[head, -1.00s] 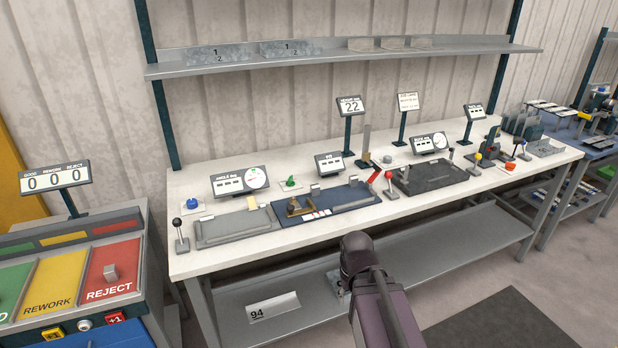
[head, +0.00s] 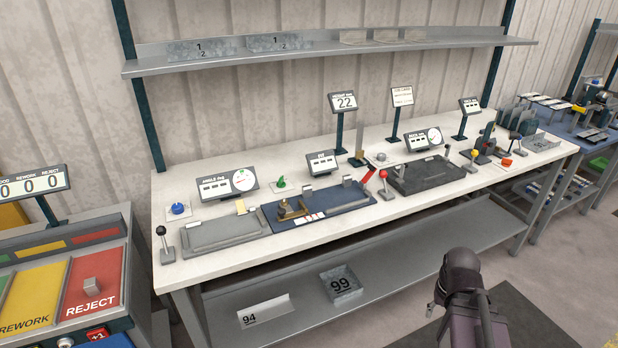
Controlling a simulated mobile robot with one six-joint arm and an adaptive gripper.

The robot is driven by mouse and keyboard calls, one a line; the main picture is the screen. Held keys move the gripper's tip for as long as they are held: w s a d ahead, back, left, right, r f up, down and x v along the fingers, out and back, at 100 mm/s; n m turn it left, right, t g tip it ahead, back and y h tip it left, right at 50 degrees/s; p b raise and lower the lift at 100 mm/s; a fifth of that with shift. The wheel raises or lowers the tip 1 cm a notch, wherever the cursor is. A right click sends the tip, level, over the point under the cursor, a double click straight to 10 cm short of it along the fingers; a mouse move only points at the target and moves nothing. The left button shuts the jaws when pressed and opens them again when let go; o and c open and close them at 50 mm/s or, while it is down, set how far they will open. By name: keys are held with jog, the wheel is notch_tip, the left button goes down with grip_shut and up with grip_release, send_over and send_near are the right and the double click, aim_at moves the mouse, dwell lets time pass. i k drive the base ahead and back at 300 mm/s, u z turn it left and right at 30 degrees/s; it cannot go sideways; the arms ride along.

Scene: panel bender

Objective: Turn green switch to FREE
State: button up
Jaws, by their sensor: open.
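The green switch (head: 281,182) is a small green knob on a light base plate. It stands on the white workbench (head: 345,232), behind the blue fixture (head: 320,207) and between the angle display and a smaller display. Its pointing direction and any FREE label are too small to read. My arm shows at the lower right, in front of the bench and well away from the switch. My gripper's fingertips cannot be made out in the head view.
A blue knob (head: 178,208) and a black-knobbed lever (head: 163,243) stand left. A red-knobbed lever (head: 384,183) is right of the blue fixture. Bins marked 94 (head: 265,311) and 99 (head: 341,284) lie on the lower shelf. A sorting stand (head: 90,285) is at left.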

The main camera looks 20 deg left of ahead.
aim_at(280, 183)
jog(key=z, duration=0.75)
jog(key=k, duration=0.75)
jog(key=u, duration=1.7)
jog(key=i, duration=0.45)
jog(key=z, duration=0.25)
